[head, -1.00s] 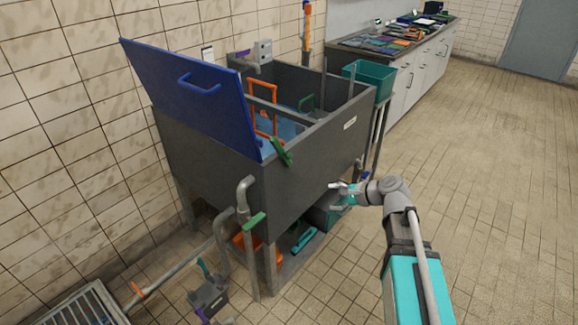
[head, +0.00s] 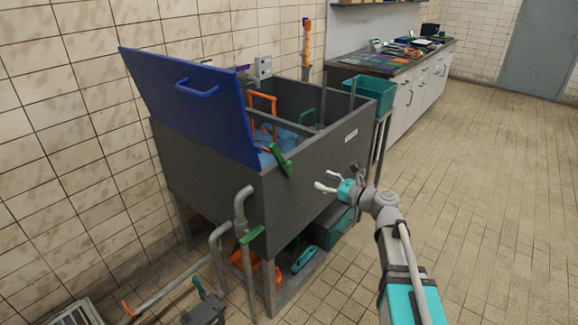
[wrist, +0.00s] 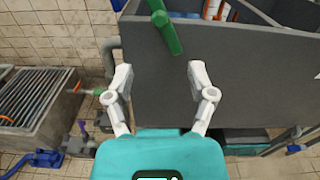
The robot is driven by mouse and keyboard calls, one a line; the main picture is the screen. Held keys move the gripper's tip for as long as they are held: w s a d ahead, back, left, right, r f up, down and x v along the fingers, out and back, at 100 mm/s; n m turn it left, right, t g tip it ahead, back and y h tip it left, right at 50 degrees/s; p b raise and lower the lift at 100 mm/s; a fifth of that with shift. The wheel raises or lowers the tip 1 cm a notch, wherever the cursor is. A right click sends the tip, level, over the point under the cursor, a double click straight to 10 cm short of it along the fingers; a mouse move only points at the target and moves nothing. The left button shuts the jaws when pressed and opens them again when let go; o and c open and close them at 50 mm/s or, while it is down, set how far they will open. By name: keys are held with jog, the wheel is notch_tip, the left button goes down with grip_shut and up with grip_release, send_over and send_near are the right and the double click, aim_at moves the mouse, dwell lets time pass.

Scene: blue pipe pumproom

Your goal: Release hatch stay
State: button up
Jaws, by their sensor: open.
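The blue hatch (head: 185,100) stands raised and tilted at the left end of the grey tank (head: 320,165), with a blue handle on its face. A green lever (head: 280,163), which looks like the hatch stay, sits at the tank's near top corner beside the hatch's lower edge. In the wrist view the green lever (wrist: 165,27) shows at the top, above and between my fingers. My gripper (head: 325,182) is open and empty in front of the tank's front wall, to the right of and below the lever. Its white fingers also show in the wrist view (wrist: 160,75).
A pipe with a green valve handle (head: 250,235) stands at the tank's near left corner. A teal bin (head: 370,85) sits at the tank's right end. A teal crate (head: 335,228) is under the tank. A floor grate (wrist: 30,98) lies left. The floor at right is clear.

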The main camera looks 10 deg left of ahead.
aim_at(291, 165)
jog(key=shift+w+a, duration=0.1)
jog(key=shift+a, duration=0.05)
jog(key=x, duration=1.3)
jog(key=shift+w+a, duration=0.15)
jog(key=shift+a, duration=0.1)
grip_shut()
